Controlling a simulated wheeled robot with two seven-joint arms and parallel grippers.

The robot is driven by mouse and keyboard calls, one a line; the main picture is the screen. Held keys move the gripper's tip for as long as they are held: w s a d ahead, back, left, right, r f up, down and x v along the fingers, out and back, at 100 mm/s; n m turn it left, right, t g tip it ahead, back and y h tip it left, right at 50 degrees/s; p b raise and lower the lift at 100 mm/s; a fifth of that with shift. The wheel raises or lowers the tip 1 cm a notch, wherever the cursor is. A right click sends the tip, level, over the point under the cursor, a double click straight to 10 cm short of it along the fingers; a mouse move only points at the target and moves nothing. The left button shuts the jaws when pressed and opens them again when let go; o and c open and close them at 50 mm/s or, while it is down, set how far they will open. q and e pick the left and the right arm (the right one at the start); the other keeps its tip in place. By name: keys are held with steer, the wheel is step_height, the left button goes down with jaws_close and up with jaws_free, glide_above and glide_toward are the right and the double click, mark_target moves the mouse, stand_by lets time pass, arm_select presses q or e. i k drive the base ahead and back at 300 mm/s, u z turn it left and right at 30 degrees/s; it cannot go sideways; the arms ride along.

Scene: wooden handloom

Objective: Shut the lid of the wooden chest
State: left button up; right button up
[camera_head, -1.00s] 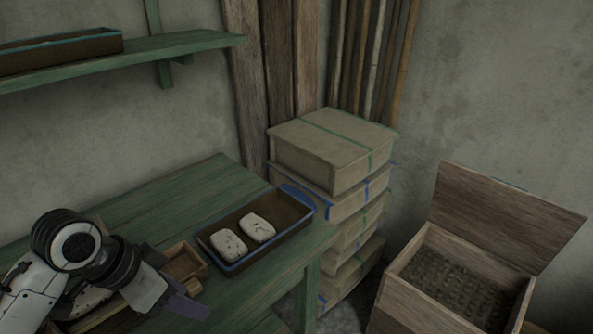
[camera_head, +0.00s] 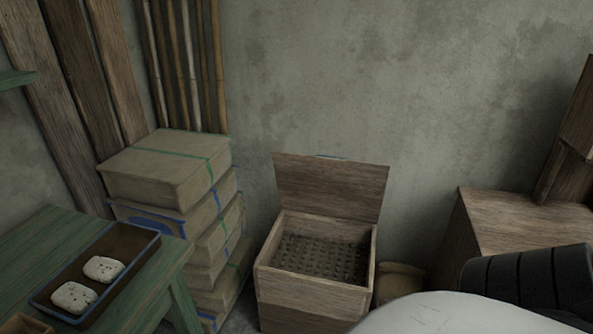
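The wooden chest (camera_head: 312,285) stands on the floor against the back wall, near the middle of the head view. Its lid (camera_head: 331,187) is open, standing upright and leaning back toward the wall. The inside of the chest shows a dark, bumpy surface. Part of my arm, white and black, fills the lower right corner in front of the view. Neither of my grippers shows. Nothing touches the lid.
A stack of boxes (camera_head: 168,172) stands left of the chest. A green table (camera_head: 38,238) with a tray (camera_head: 143,254) holding two pale blocks is at the left. A wooden cabinet (camera_head: 522,222) stands at the right. A small sack (camera_head: 398,282) sits beside the chest.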

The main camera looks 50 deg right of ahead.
mark_target(339, 187)
steer(key=z, duration=3.1)
steer(key=k, duration=0.9)
steer(key=u, duration=1)
steer(key=i, duration=1)
